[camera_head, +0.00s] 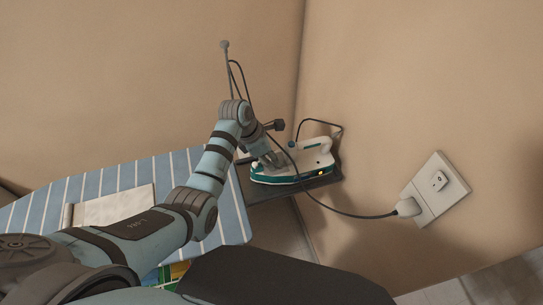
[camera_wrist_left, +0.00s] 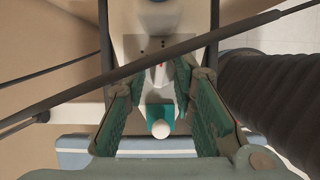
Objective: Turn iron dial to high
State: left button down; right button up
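The white and teal iron (camera_head: 312,160) rests on a dark plate (camera_head: 325,183) at the end of the ironing board, in the corner. A small orange light shows on its side. My left gripper (camera_head: 276,163) is down at the iron's left part. In the left wrist view my left gripper (camera_wrist_left: 160,75) has its two green-padded fingers apart, with a pale part of the iron bearing a small red mark (camera_wrist_left: 160,66) between the tips. A white round knob (camera_wrist_left: 161,129) on teal shows nearer. I cannot tell whether the fingers touch the dial. My right gripper is out of view.
The blue striped ironing board (camera_head: 232,205) carries a folded white cloth (camera_head: 115,207). A dark cord (camera_head: 350,214) runs to a plug in the wall outlet (camera_head: 435,190). A thin pole (camera_head: 227,72) rises behind my left arm. Walls close in behind and to the right.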

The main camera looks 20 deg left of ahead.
pick_arm(q)
jog(key=shift+w+m, duration=0.1)
jog(key=shift+m, duration=0.3)
jog(key=m+g, duration=0.1)
jog(key=m, duration=0.2)
jog(key=shift+w, duration=0.1)
jog(key=m, duration=0.1)
jog(key=m+g+b, duration=0.1)
jog(key=shift+w+f+m+h, duration=0.1)
jog(key=shift+f+m+h, duration=0.05)
jog(key=shift+m+h, duration=0.15)
jog(key=shift+m+g+b, duration=0.4)
jog(key=shift+m, duration=0.1)
jog(key=m+b, duration=0.1)
jog(key=b, duration=0.1)
jog(key=m+g+b, duration=0.1)
jog(key=m+b, duration=0.1)
jog(key=shift+d+f+m+b, duration=0.1)
jog(key=shift+f+m+b, duration=0.1)
jog(key=shift+m+b, duration=0.1)
jog(key=shift+r+m+g+b, duration=0.15)
jog(key=shift+m+g+b, duration=0.25)
jog(key=shift+m+b, duration=0.3)
jog(key=c, duration=1.4)
grip_release()
jog(key=shift+o, duration=0.2)
jog(key=shift+r, duration=0.1)
